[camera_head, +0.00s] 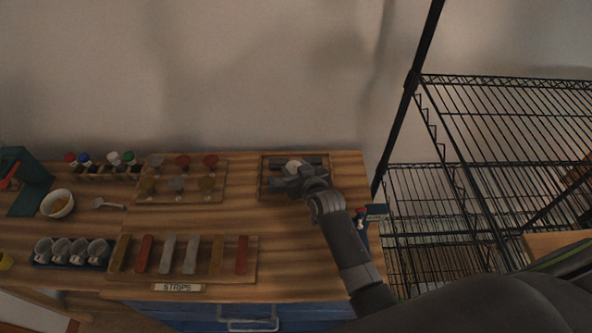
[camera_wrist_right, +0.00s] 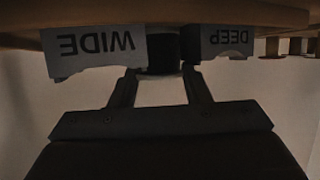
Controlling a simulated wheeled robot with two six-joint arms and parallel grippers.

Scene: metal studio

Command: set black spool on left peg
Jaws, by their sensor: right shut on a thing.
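My right gripper (camera_head: 300,186) reaches over a wooden tray (camera_head: 264,190) at the right end of the bench. It also shows in the right wrist view (camera_wrist_right: 160,78), with its fingers shut on a dark thing (camera_wrist_right: 162,52) that looks like the black spool. This thing shows between a grey block marked WIDE (camera_wrist_right: 97,50) and one marked DEEP (camera_wrist_right: 228,40), both upside down in that view. In the head view the gripper hides the spool. A pale round thing (camera_head: 292,166) shows just behind the gripper. I cannot make out the left peg. My left gripper is not in view.
Left of the tray is a board (camera_head: 217,172) with several coloured round pieces. In front lies a rack of coloured strips (camera_head: 190,255). A bowl (camera_head: 57,203) and a cup tray (camera_head: 70,265) stand at left. A wire shelf (camera_head: 500,120) stands right of the bench.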

